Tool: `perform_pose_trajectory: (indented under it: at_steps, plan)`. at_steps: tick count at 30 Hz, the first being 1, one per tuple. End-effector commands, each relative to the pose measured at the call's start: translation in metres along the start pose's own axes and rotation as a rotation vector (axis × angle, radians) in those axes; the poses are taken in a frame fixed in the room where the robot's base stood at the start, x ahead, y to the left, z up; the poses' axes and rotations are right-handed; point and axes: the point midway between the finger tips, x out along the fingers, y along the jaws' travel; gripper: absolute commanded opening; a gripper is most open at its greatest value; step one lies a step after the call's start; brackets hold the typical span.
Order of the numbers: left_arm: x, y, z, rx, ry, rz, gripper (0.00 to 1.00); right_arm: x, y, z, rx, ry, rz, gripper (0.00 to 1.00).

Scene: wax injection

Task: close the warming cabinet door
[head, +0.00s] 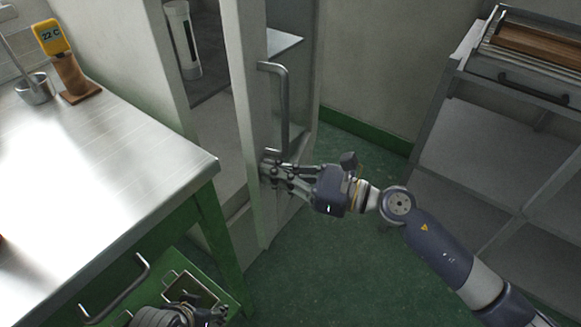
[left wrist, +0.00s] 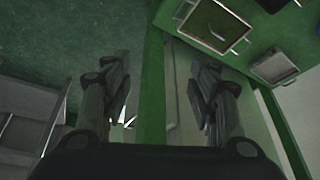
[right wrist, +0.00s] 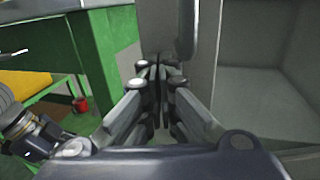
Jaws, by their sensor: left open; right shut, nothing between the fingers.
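The warming cabinet door (head: 247,120) stands open in the head view, with the cabinet interior (head: 212,95) showing to its left. Its grey bar handle (head: 285,110) is on the face to the right. My right gripper (head: 268,168) is shut and empty, at the door just below the handle; I cannot tell whether it touches. In the right wrist view its closed fingers (right wrist: 160,75) point at the pale door, below the handle (right wrist: 186,30). My left gripper (head: 205,312) is low by the bench drawer. Its spread fingers (left wrist: 158,88) show in the left wrist view.
A steel-topped green bench (head: 110,150) stands left, with an open drawer (head: 190,262) below. A yellow thermometer (head: 52,38) and metal cup (head: 36,90) are on it. A white cylinder (head: 183,40) is inside the cabinet. A shelf unit (head: 480,150) stands right; green floor (head: 330,265) lies between.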

Motion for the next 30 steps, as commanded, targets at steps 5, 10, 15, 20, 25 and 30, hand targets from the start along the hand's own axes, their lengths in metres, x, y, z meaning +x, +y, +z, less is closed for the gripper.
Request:
perform_pose_trajectory:
  at_steps: [5,10,15,20,25,30]
  plan:
    - [0.020,-0.001,0.022,-0.001,-0.092,0.000,0.55,0.023,0.003,0.006,0.003,-0.003,-0.046,0.00]
    - [0.046,0.000,0.041,0.000,-0.136,0.002,0.55,0.038,0.003,0.005,0.002,-0.004,-0.079,0.00]
    - [0.072,0.002,0.060,0.003,-0.163,0.004,0.55,0.050,0.002,0.005,0.003,-0.006,-0.107,0.00]
    - [0.094,0.003,0.079,0.005,-0.182,0.006,0.55,0.062,0.002,0.004,0.002,-0.006,-0.129,0.00]
    - [0.115,0.004,0.102,0.008,-0.199,0.009,0.55,0.074,0.002,0.004,0.001,-0.006,-0.152,0.00]
    - [0.132,0.006,0.126,0.011,-0.214,0.011,0.55,0.092,0.002,0.005,-0.001,-0.006,-0.174,0.00]
